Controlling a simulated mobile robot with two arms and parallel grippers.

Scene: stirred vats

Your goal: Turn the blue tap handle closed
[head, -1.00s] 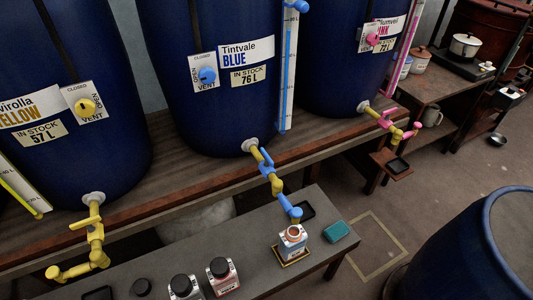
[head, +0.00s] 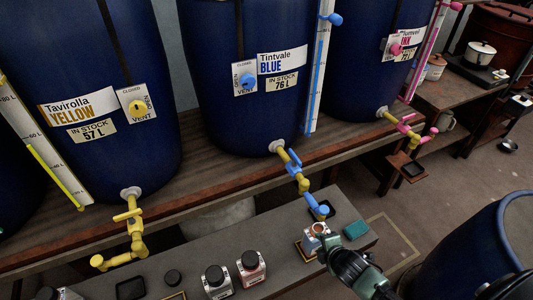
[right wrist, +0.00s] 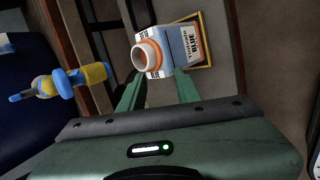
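The blue tap (head: 302,184) sticks out from the Tintvale Blue vat (head: 240,110). Its blue handle (head: 294,158) lies roughly along the yellow pipe, and its blue spout points down toward the bench. The tap shows at the left of the right wrist view (right wrist: 68,78). A labelled bottle (right wrist: 178,48) with an open orange-rimmed neck stands on a small tray below the spout. My right gripper (head: 324,243) is close beside this bottle, away from the handle. Its two green fingers (right wrist: 158,80) are spread, with their tips near the bottle; contact cannot be told. My left gripper is out of view.
The yellow tap (head: 134,232) is at the left and the pink tap (head: 412,130) at the right. Capped bottles (head: 217,279) stand on the grey bench's front. A blue barrel (head: 470,255) stands at the lower right.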

